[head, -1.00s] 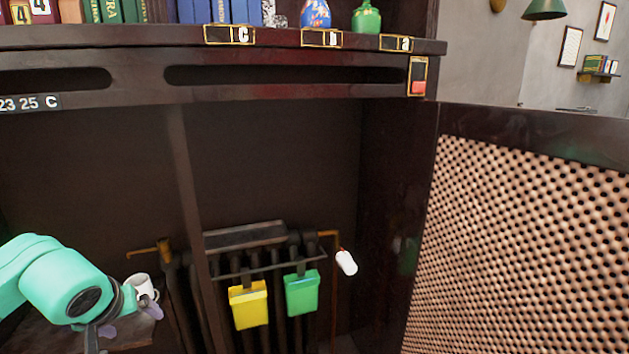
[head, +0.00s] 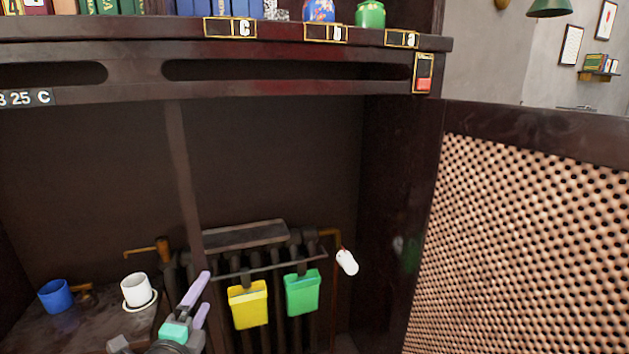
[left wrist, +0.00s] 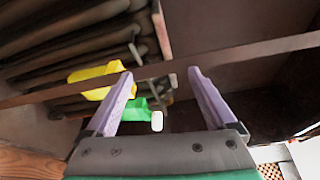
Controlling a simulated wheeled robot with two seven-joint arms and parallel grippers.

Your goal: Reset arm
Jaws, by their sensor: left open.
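My left gripper (head: 201,296) is at the bottom of the head view, in front of the lower part of the cabinet. Its two purple fingers are apart and nothing is between them. In the left wrist view the fingers (left wrist: 160,85) are spread, with a wooden strip crossing beyond them. The rest of my left arm is mostly below the head view. My right gripper is not in view.
A radiator (head: 262,262) carries a yellow container (head: 248,306) and a green container (head: 301,294). A white cup (head: 135,290) and blue cup (head: 54,296) stand at left. An open perforated door (head: 530,240) bounds the right.

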